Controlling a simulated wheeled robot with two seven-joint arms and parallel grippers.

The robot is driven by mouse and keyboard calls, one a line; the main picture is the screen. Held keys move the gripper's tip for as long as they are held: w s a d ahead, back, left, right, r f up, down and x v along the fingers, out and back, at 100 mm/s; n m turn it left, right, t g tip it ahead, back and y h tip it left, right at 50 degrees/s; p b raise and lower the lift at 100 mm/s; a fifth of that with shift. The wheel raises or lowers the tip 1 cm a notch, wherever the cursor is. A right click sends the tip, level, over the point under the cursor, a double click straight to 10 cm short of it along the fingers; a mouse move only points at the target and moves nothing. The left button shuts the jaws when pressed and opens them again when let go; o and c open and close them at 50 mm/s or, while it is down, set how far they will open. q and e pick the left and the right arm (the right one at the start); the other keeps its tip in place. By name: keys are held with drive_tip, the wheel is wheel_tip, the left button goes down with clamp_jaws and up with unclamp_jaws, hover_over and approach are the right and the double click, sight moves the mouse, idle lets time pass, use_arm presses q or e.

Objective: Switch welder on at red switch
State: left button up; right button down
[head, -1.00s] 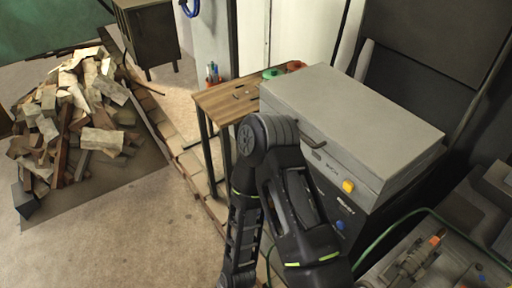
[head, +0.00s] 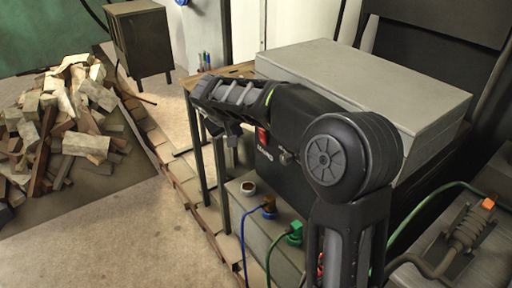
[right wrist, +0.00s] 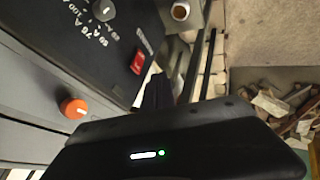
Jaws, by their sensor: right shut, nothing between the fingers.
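The red switch (head: 263,137) sits on the black front panel of the welder (head: 281,160), just right of my right gripper in the head view. It also shows in the right wrist view (right wrist: 138,63), near the panel's edge. My right gripper (head: 233,134) hangs from the forearm in front of the panel, shut and empty. In the right wrist view its dark fingers (right wrist: 158,91) lie just below and right of the switch, with a small gap in the picture. The switch's position is hard to read. My left gripper is not in view.
A large grey box (head: 365,80) stands above the panel, partly behind my arm. An orange button (right wrist: 73,108) is on a grey face. A lower grey unit (head: 238,200) carries blue and green cables and a small cup (head: 248,188). Wood pile (head: 60,125) lies left.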

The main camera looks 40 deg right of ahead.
drive_tip(key=shift+d+r, duration=0.25)
drive_tip(key=shift+r, duration=0.15)
drive_tip(key=shift+f, duration=0.1)
approach(263, 136)
drive_tip(key=shift+w+d+f, duration=0.95)
drive_tip(key=shift+w+f, duration=1.05)
drive_tip(key=shift+f, duration=0.45)
drive_tip(key=shift+p, duration=0.45)
